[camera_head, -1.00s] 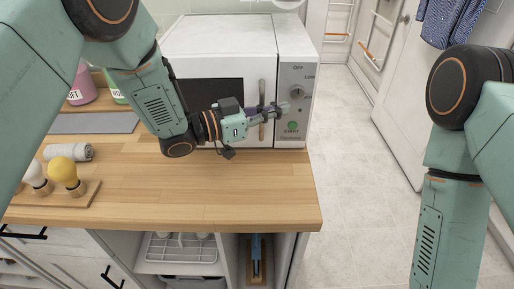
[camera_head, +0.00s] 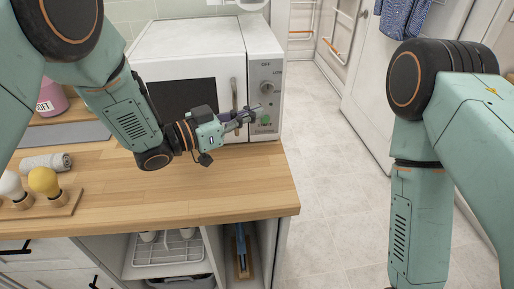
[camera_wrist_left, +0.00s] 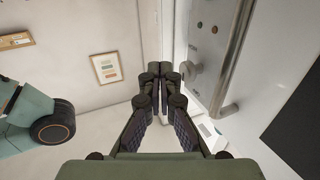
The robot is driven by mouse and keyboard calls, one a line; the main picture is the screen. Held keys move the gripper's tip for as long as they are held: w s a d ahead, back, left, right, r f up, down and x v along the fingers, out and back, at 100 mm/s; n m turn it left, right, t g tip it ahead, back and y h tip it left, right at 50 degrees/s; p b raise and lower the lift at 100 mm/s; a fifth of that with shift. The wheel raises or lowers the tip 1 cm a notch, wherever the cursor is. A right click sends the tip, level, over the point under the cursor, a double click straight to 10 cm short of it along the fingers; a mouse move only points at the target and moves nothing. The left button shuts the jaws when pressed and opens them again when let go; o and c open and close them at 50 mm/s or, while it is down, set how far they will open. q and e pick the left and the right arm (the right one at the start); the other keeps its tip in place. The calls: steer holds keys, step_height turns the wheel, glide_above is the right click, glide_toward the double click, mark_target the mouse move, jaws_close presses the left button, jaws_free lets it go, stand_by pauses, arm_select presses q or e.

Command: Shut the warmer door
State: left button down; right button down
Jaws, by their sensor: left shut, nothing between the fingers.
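The white warmer (camera_head: 204,58) stands on the wooden counter. Its door has a dark window (camera_head: 182,97) and a vertical handle (camera_head: 234,92), which also shows in the left wrist view (camera_wrist_left: 241,55). The door looks flush or nearly flush with the front; I cannot tell whether a small gap is left. My left gripper (camera_head: 256,112) is shut and empty, in front of the handle and the control panel (camera_head: 264,97). It also shows in the left wrist view (camera_wrist_left: 160,70). I cannot tell whether it touches the warmer. My right gripper is out of view.
The wooden counter (camera_head: 200,195) is clear in front of the warmer. A rolled towel (camera_head: 46,162) and a yellow bulb-shaped item (camera_head: 44,181) sit at its left. A dish rack (camera_head: 165,250) is on the shelf below. The tiled floor (camera_head: 330,170) is open to the right.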

arm_select(q)
steer(key=s+d, duration=0.1)
steer(key=s, duration=0.9)
steer(key=shift+f, duration=0.15)
steer(key=shift+a, duration=0.1)
